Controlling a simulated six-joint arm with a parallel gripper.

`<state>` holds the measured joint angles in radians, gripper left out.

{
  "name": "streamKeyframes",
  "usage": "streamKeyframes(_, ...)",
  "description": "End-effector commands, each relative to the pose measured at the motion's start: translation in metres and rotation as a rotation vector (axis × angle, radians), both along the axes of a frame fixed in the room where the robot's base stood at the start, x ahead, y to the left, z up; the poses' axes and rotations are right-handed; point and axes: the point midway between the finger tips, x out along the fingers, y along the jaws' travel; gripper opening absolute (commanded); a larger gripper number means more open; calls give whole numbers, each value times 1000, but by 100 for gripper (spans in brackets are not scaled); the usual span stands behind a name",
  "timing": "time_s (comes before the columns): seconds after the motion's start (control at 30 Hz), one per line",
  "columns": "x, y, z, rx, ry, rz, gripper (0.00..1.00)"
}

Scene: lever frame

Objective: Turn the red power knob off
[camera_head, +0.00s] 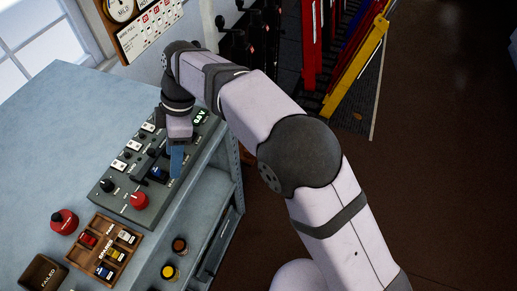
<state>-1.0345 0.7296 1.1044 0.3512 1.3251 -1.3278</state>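The red knob (139,200) sits at the near end of a grey control panel (116,196) on the bench. It has a light pointer mark on top. My gripper (174,162) points down over the right side of the panel, up and to the right of the red knob and apart from it. One blue finger shows clearly. The other finger cannot be made out, so the gap between them is unclear.
The panel also carries a black knob (107,185), white switches (118,165) and a lit display (199,115). A separate red-topped object (63,221), a wooden tray (92,263) of small parts and a box marked FAILED (44,272) stand nearby. The bench is clear at left.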

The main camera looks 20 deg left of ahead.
Motion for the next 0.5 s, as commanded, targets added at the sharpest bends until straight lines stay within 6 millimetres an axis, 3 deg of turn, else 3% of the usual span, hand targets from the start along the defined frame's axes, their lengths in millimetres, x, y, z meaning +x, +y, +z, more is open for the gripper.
streamKeyframes(0.5,63,-68,-13,-82,-12,-345,52)
